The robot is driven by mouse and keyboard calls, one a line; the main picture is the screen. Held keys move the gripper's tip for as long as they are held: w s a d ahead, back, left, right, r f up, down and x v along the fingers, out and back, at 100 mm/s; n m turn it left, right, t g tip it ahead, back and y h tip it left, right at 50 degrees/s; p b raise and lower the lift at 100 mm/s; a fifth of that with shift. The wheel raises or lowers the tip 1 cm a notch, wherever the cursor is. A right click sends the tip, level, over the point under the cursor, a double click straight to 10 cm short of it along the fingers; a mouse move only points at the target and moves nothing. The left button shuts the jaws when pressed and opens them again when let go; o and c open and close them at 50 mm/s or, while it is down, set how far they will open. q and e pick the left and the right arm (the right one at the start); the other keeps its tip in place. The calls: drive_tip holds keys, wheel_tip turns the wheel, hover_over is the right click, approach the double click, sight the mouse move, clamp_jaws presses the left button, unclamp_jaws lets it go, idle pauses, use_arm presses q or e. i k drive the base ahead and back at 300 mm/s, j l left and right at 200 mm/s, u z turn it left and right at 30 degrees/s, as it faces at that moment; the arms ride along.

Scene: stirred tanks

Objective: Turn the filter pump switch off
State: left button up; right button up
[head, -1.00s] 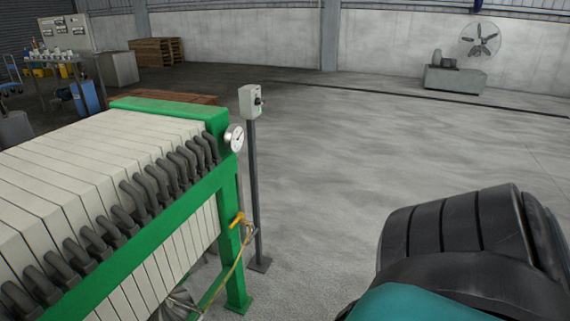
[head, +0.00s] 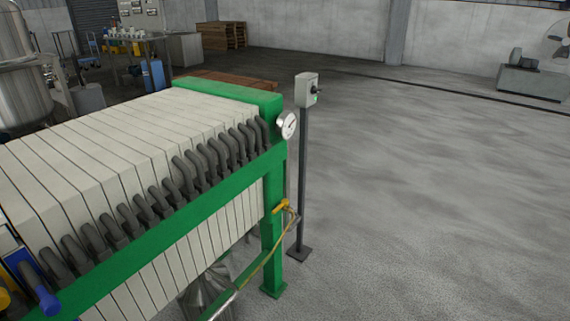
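The switch box (head: 307,89) is a small light grey box on top of a thin dark post, right of the filter press. It has a dark knob (head: 317,91) on its right-hand face and a small green mark below the knob. Which way the knob points is too small to tell. The post stands on a square foot plate on the floor. The filter press (head: 150,150) has a green frame, a row of white plates and dark bent handles. Neither of my grippers shows in the head view.
Open concrete floor (head: 430,200) lies right of the post. A steel tank (head: 20,75) stands at far left, pallets (head: 222,35) at the back.

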sight(315, 90)
drive_tip(key=z, duration=0.2)
drive_tip(key=i+u, duration=0.1)
drive_tip(key=u, duration=0.25)
drive_tip(key=l+u, duration=0.15)
drive_tip(key=u, duration=0.2)
drive_tip(key=i+l+u, duration=0.1)
drive_tip(key=u, duration=0.25)
drive_tip(key=i+l+u, duration=0.25)
drive_tip(key=l, duration=0.15)
drive_tip(key=l+u, duration=0.5)
drive_tip(key=l, duration=0.8)
drive_tip(key=i+l, duration=0.1)
drive_tip(key=l, duration=0.6)
drive_tip(key=i+l, duration=0.1)
drive_tip(key=l, duration=0.6)
